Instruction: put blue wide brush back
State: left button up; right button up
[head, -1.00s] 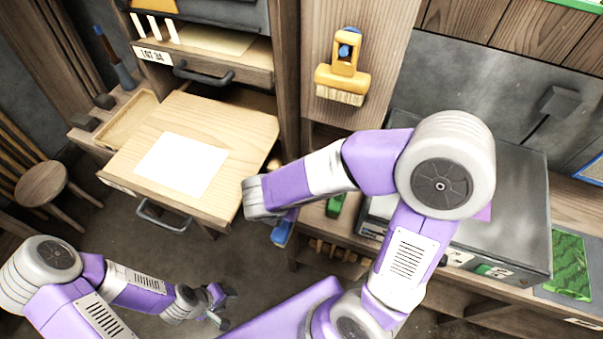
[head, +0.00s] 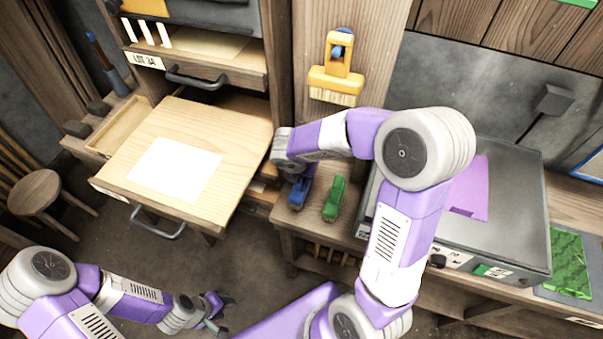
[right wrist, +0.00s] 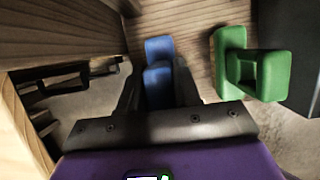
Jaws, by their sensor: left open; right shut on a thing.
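The blue wide brush (head: 298,193) is at the left end of the bench in the head view. In the right wrist view its blue handle (right wrist: 158,75) stands between the two dark fingers of my right gripper (right wrist: 158,90), which is shut on it. The brush's lower part is hidden, and I cannot tell whether it touches the bench. My left gripper (head: 217,308) is open and empty over the floor at the lower left. A yellow brush (head: 336,80) hangs bristles down on the wooden panel, with a blue part in its handle loop.
A green brush (head: 335,198) stands on the bench (head: 312,228) just right of the blue one; it also shows in the right wrist view (right wrist: 250,65). The pulled-out drawer (head: 240,160) with a white sheet is close on the left. A grey metal box (head: 515,220) stands right.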

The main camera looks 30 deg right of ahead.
jog(key=shift+f, duration=0.25)
jog(key=shift+f, duration=0.15)
jog(key=o, duration=1)
